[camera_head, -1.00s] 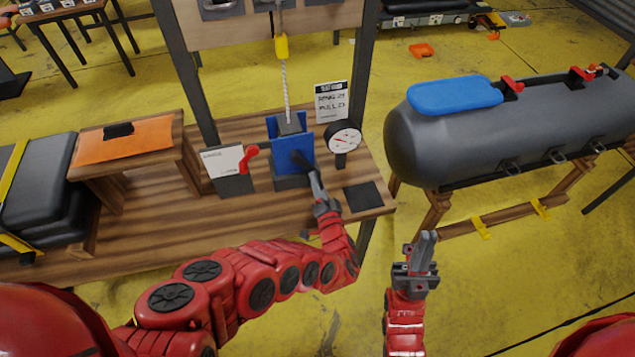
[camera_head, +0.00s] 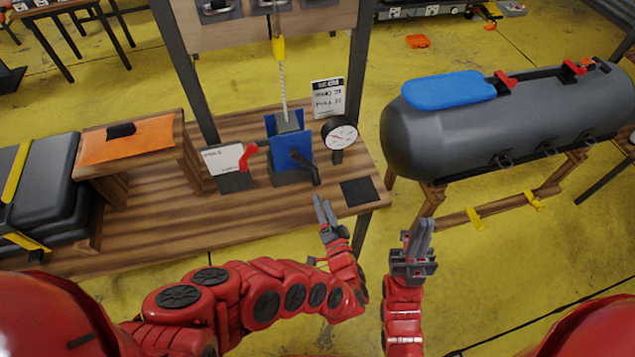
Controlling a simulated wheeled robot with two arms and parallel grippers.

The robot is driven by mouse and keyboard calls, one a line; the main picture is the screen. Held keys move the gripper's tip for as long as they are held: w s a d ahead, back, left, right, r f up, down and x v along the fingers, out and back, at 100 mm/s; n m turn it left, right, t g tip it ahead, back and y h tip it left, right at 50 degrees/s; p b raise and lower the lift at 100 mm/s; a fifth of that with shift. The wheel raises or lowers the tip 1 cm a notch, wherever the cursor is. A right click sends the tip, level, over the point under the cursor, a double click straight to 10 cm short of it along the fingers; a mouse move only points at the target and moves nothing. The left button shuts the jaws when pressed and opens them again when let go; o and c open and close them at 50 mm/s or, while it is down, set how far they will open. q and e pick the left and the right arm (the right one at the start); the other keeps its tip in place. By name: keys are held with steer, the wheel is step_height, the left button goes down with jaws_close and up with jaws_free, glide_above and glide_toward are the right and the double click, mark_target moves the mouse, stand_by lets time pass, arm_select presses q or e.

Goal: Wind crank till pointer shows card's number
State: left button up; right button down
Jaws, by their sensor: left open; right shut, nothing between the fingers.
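A blue winch (camera_head: 290,151) stands on the wooden bench with its black crank (camera_head: 304,166) on the front right, the arm slanting down to the right. A white round dial (camera_head: 340,134) with a red pointer stands right of the winch; its numbers are too small to read. A white card (camera_head: 327,98) with handwritten lines stands behind the dial; its digits are unclear. My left gripper (camera_head: 320,204) is open and empty, below the crank and apart from it. My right gripper (camera_head: 422,238) is shut and empty, over the floor right of the bench.
A rope (camera_head: 283,82) runs from a yellow fitting (camera_head: 278,48) down to the winch. A white sign plate (camera_head: 224,160) with a red lever (camera_head: 248,155) stands left of it. A dark pad (camera_head: 359,192) lies at the bench's right end.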

arm_select(q)
steer(key=v, duration=0.7)
steer(key=shift+s+p, duration=0.25)
steer(key=shift+p, duration=0.15)
steer(key=shift+d, duration=0.1)
stand_by(0.6)
